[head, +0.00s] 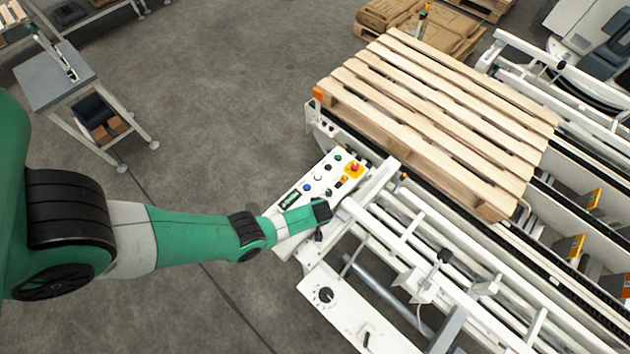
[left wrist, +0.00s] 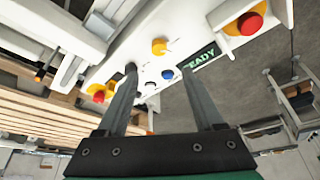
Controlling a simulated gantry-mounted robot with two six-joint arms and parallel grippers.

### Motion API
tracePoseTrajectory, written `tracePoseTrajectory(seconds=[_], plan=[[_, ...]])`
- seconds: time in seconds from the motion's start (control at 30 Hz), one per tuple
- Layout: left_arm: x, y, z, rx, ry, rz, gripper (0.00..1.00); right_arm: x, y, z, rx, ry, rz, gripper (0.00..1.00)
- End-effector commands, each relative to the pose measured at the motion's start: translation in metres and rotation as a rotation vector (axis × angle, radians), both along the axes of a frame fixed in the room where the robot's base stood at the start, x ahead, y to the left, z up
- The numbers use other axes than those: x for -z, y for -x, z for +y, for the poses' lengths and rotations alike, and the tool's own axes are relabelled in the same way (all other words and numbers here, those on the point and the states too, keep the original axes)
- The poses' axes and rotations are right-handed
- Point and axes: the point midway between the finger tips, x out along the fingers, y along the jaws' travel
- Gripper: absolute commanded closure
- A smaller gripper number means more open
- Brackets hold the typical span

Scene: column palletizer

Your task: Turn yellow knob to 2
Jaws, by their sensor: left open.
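The yellow knob (left wrist: 159,47) sits on the white control panel (left wrist: 140,44), near the lit READY display (left wrist: 199,57) in the left wrist view. In the head view I cannot make the knob out; my left arm covers part of the panel (head: 326,167). My left gripper (left wrist: 158,72) is open, with its two fingers apart over the panel. The knob shows between the fingers and just beyond their tips, apparently without contact. I cannot read the knob's setting or any numbers. My right gripper is not in view.
A blue button (left wrist: 167,75) lies close by the fingers. Red stop buttons on yellow bases (left wrist: 250,22) stand on the panel. A wooden pallet (head: 430,110) lies on the conveyor beyond. A lower white box has a black dial (head: 325,295). Open floor lies left.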

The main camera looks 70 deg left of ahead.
Motion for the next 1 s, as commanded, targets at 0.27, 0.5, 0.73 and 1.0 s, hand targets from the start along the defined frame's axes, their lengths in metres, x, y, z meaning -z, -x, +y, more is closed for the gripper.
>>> tracePoseTrajectory(seconds=[0.27,0.5,0.73,1.0], plan=[[0.033,-0.003,0.009,-0.001,0.000,0.000,0.31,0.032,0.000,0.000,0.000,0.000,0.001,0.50],[0.084,-0.007,0.029,-0.001,0.000,0.000,0.31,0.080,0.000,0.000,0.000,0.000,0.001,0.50],[0.108,-0.010,0.041,0.001,0.000,-0.002,0.31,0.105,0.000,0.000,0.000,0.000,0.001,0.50],[0.108,-0.010,0.043,0.001,0.000,-0.002,0.31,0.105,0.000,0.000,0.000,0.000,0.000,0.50]])
